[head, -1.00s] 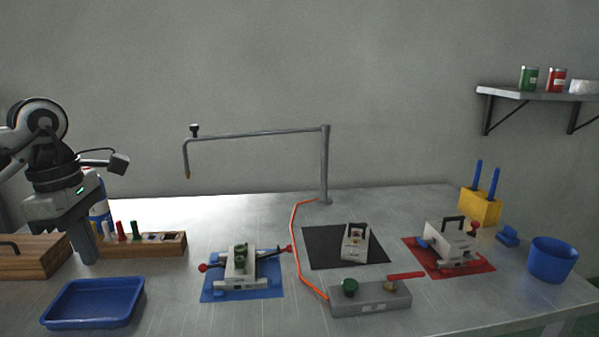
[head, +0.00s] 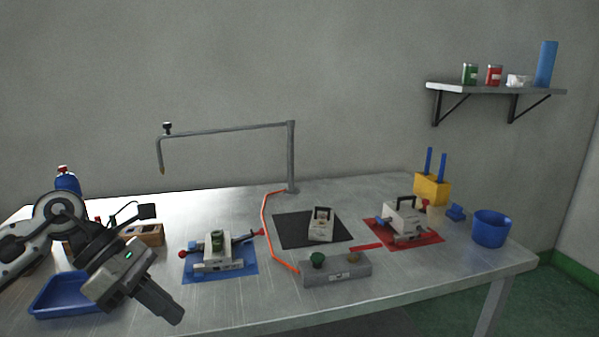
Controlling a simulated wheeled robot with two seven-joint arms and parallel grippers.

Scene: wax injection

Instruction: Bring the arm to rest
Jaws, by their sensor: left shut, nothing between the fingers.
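My left arm comes in from the left in the head view. My left gripper (head: 168,312) is shut and empty, tilted down to the right. It is in front of the blue mat (head: 246,272) and right of the blue tray (head: 58,297), which it partly hides. I cannot tell from this view how high it is above the table. My right gripper is not in view.
The metal table (head: 400,278) carries a clamp device on the blue mat, a black mat (head: 280,230), a red mat (head: 428,237), a grey valve block (head: 335,270), a blue bucket (head: 491,229) and a yellow holder (head: 432,189). A bent pipe stand (head: 291,160) rises behind. A shelf (head: 490,90) hangs at right.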

